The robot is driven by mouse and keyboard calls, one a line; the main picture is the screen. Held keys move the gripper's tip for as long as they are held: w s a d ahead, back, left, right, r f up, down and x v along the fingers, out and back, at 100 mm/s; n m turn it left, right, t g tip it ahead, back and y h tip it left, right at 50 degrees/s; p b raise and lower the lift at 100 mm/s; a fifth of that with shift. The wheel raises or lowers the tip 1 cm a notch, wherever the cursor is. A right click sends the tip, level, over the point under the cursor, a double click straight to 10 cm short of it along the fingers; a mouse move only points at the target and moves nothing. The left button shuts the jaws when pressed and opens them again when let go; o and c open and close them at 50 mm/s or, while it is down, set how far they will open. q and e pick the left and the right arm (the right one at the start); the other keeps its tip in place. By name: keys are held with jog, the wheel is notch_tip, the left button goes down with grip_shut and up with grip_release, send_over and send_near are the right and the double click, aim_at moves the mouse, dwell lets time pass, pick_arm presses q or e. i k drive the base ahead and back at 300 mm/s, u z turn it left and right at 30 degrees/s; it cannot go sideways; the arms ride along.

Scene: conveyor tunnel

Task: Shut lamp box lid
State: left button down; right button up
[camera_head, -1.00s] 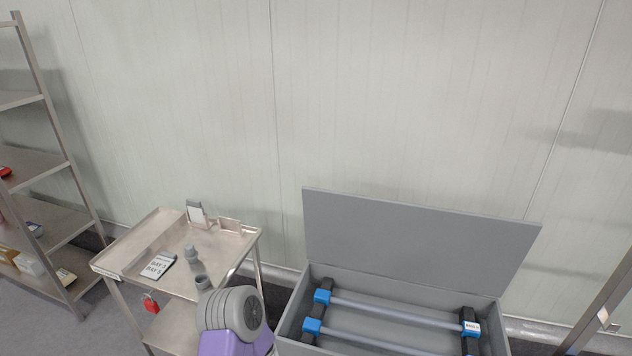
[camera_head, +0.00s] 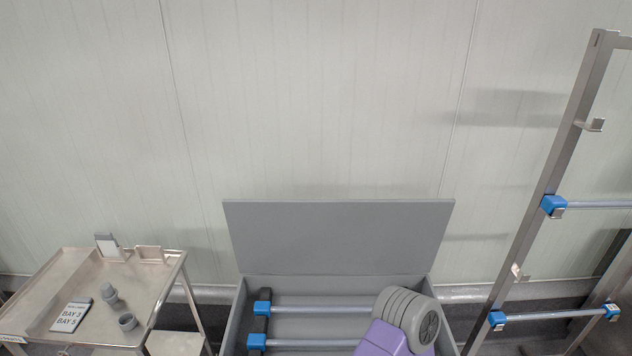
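The grey lamp box (camera_head: 232,325) stands at the bottom middle of the head view, against the pale wall. Its flat grey lid (camera_head: 335,237) is open and stands up at the back edge, leaning slightly backward. Inside lie two lamp tubes (camera_head: 320,309) with blue end caps (camera_head: 262,308) on a black holder at the left. A grey and purple link of my arm hides the right part of the box interior and the tubes' right ends. The front of the box is cut off by the picture edge. Neither of my grippers is in view.
A metal rack (camera_head: 555,170) at right holds lamp tubes (camera_head: 597,204) with blue ends. The wall behind the lid is bare.

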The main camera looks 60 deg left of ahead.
aim_at(267, 236)
jog(key=z, duration=0.3)
jog(key=k, duration=1.4)
jog(key=u, duration=1.6)
jog(key=i, duration=0.5)
